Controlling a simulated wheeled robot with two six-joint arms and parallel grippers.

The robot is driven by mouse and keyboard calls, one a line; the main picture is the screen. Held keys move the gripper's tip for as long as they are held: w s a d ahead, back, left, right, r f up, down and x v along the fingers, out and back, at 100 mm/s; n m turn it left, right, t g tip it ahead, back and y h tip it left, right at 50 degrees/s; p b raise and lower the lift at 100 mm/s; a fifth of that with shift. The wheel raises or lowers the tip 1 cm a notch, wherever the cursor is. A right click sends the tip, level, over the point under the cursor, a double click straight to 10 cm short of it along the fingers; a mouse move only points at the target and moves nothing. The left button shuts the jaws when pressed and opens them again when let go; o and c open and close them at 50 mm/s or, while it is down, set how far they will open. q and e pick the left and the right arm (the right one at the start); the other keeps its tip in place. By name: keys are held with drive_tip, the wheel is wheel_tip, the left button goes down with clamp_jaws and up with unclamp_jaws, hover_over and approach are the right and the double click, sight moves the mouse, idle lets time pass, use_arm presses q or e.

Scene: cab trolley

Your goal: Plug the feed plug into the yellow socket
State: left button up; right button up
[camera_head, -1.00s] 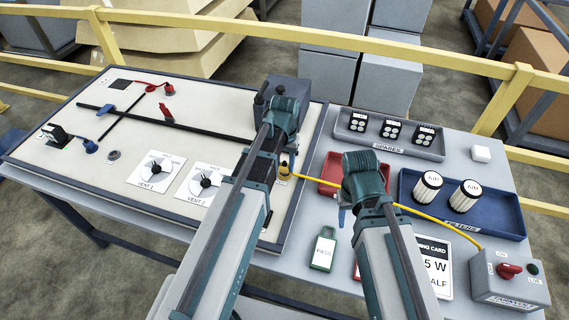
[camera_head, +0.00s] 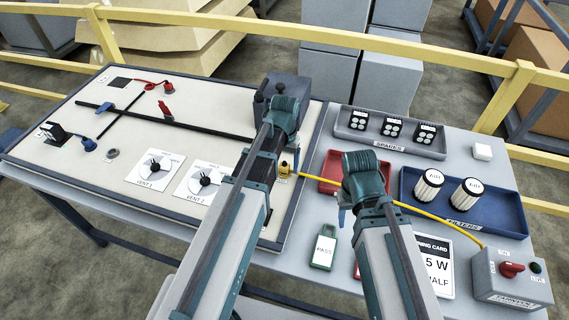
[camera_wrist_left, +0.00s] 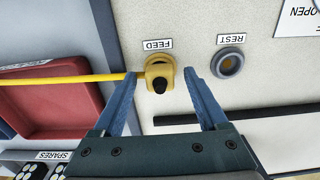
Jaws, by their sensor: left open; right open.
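The yellow socket (camera_wrist_left: 158,68) marked FEED is on the pale panel in the left wrist view. The feed plug (camera_wrist_left: 160,85), with a black end, sits at this socket, its yellow cable (camera_wrist_left: 70,77) running off to the left. I cannot tell how deep it is seated. My left gripper (camera_wrist_left: 160,76) is open, one finger on each side of the plug, with gaps visible. In the head view the yellow plug and socket (camera_head: 284,170) show beside my left arm, which hides the left fingertips. My right gripper (camera_head: 343,212) is open and empty over the table, its fingers partly hidden.
A grey REST socket (camera_wrist_left: 228,63) is beside FEED. A red tray (camera_head: 328,186), a blue filter tray (camera_head: 510,219), a spares tray (camera_head: 352,118) and a switch box (camera_head: 512,287) with a red knob stand on the table. The yellow cable passes behind my right gripper.

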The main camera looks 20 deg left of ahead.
use_arm(q)
drive_tip(key=shift+r, duration=0.1)
wheel_tip(320, 180, up, 14)
drive_tip(key=p, duration=1.4)
use_arm(e)
wheel_tip(320, 180, up, 14)
use_arm(q)
drive_tip(key=shift+f, duration=0.2)
use_arm(e)
drive_tip(key=shift+f, duration=0.15)
use_arm(q)
drive_tip(key=o, duration=0.4)
wheel_tip(320, 180, up, 9)
drive_tip(key=p, duration=0.8)
drive_tip(key=shift+p, duration=0.4)
use_arm(e)
wheel_tip(320, 180, up, 9)
